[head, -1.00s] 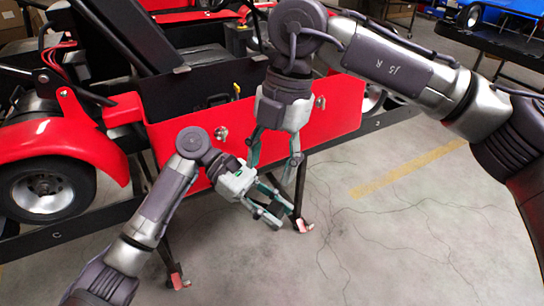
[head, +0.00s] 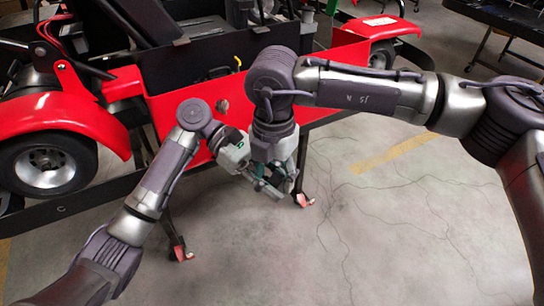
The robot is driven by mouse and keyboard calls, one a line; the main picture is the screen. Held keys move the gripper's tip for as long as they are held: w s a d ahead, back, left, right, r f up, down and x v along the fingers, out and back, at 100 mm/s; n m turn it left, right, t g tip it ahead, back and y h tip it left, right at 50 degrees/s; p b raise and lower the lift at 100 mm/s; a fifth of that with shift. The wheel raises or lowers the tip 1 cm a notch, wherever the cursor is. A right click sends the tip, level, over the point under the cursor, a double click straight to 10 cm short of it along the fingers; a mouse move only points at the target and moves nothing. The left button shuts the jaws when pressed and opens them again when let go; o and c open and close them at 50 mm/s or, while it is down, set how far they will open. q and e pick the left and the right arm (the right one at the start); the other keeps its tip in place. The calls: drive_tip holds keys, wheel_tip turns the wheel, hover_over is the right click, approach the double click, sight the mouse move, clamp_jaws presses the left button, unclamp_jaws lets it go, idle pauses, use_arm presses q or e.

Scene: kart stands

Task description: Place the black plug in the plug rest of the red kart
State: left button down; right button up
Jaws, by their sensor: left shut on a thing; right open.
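The red kart (head: 178,108) stands on its stand across the left and middle of the head view. My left gripper (head: 268,188) is in front of the kart's red side panel, shut on a small dark thing, taken to be the black plug, which is mostly hidden between the fingers. My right gripper (head: 279,174) is open and points down right beside the left one, overlapping it in the picture. Whether the two touch, or whether the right fingers surround the plug, I cannot tell. I cannot make out the plug rest.
The kart's front wheel (head: 45,166) and red fender (head: 62,122) are at left. The concrete floor (head: 400,230) at right is clear. A dark table (head: 510,18) stands at upper right.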

use_arm(q)
drive_tip(key=shift+s+d+r, duration=0.1)
drive_tip(key=shift+s+d, duration=0.05)
use_arm(e)
drive_tip(key=shift+f, duration=0.45)
clamp_jaws()
use_arm(q)
drive_tip(key=c, duration=0.9)
unclamp_jaws()
drive_tip(key=shift+o, duration=0.9)
use_arm(e)
drive_tip(key=shift+s+d, duration=0.1)
